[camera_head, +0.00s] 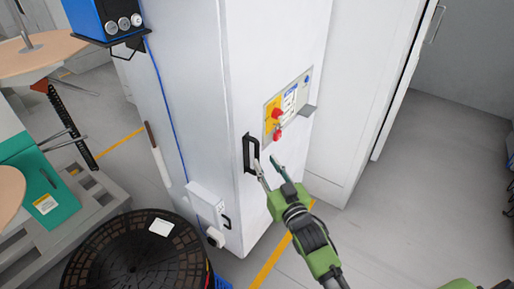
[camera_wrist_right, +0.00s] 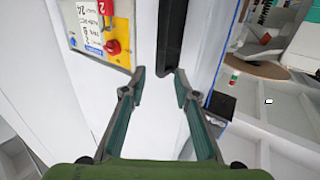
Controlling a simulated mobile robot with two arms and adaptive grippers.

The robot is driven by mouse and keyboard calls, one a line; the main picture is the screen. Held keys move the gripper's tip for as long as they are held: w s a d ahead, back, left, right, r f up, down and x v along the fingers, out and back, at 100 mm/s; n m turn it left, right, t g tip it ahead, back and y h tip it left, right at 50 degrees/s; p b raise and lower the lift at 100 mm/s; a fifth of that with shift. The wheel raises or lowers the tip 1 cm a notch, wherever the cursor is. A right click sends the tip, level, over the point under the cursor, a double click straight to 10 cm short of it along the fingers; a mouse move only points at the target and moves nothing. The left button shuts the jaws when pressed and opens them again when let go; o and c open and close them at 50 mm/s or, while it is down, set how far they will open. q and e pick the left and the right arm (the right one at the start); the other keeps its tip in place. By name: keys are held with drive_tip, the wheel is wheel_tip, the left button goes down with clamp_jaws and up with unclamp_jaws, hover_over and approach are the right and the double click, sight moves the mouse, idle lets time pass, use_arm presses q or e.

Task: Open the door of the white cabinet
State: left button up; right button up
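The white cabinet (camera_head: 190,60) stands upright in the middle of the head view. A black vertical handle (camera_head: 247,152) sits on its door, near the corner edge. My right gripper (camera_head: 264,161) is just in front of the handle, fingers apart and empty. In the right wrist view the end of the handle (camera_wrist_right: 170,38) shows between the open fingertips (camera_wrist_right: 160,72), nearer the right one. I cannot tell whether a finger touches it. The left gripper is not in view.
A small white box (camera_head: 206,205) is mounted low on the cabinet side.

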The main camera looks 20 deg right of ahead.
sight(258, 151)
drive_tip(key=w, duration=0.8)
drive_tip(key=shift+a, duration=0.3)
drive_tip(key=shift+c, duration=0.3)
clamp_jaws()
